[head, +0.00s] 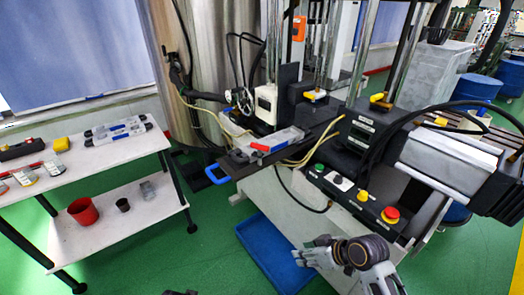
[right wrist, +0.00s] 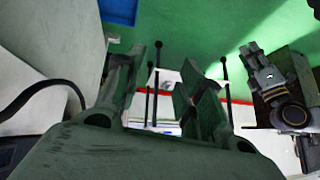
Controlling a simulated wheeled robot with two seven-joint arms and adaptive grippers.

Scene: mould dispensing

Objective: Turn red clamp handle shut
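The red clamp handle (head: 260,147) lies on the grey metal mould (head: 275,140), which sits on the machine's dark plate in the middle of the head view. The handle is small here, so its exact angle is hard to tell. My right gripper (head: 309,249) is low in the head view, below and to the right of the handle and well apart from it. In the right wrist view its two fingers (right wrist: 160,80) stand apart with nothing between them. My left gripper (right wrist: 252,54) shows at the right of that view; its finger opening is unclear.
A control panel (head: 351,194) with buttons stands right of the mould. A blue tray (head: 272,250) lies on the green floor below. A white two-level table (head: 100,155) stands left, holding tools and a red cup (head: 83,211). Cables and hoses hang around the machine.

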